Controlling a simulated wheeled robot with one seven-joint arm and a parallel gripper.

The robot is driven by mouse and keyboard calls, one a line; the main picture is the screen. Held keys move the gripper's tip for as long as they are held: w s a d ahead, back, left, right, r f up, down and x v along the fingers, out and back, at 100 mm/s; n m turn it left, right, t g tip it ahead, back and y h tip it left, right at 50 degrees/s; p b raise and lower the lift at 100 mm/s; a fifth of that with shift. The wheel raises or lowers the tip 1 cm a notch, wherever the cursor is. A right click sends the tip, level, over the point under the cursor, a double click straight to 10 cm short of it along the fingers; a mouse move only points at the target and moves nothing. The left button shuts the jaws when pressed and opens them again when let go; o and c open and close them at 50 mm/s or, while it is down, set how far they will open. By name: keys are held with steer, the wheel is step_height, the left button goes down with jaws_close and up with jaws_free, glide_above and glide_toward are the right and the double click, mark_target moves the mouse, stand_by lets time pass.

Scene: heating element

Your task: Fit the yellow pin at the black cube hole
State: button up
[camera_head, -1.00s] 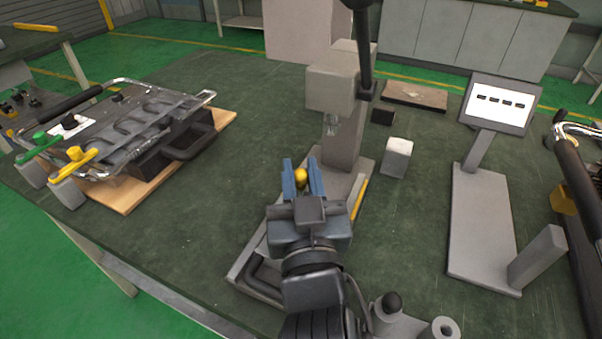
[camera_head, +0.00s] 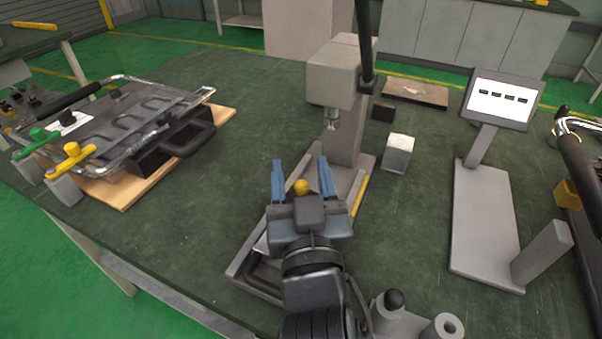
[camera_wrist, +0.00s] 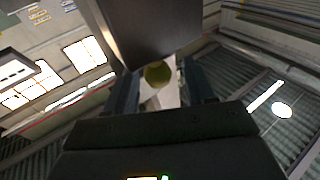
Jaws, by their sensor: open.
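My gripper (camera_head: 301,178) is open in front of the grey press, with its two blue fingers spread. A small round yellow end (camera_head: 301,187) shows between the fingers, with a gap on each side; it may be the yellow pin's head. In the wrist view the same yellow round thing (camera_wrist: 157,74) sits between the fingers (camera_wrist: 160,88); what lies below it is hidden. A small dark block (camera_head: 382,112), perhaps the black cube, lies right of the press column. I cannot make out a hole in it.
The grey press (camera_head: 342,80) stands close beyond my gripper. A pale cube (camera_head: 397,153) sits to its right, and a display stand (camera_head: 484,215) farther right. At left, a metal fixture (camera_head: 130,125) with green and yellow handles rests on a wooden board (camera_head: 125,203). The green tabletop between is clear.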

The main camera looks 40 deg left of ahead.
steer(key=shift+f, duration=0.1)
steer(key=v, duration=0.6)
steer(key=shift+s+d+f, duration=0.15)
steer(key=shift+s, duration=0.25)
steer(key=shift+s+d, duration=0.3)
steer(key=shift+d, duration=0.15)
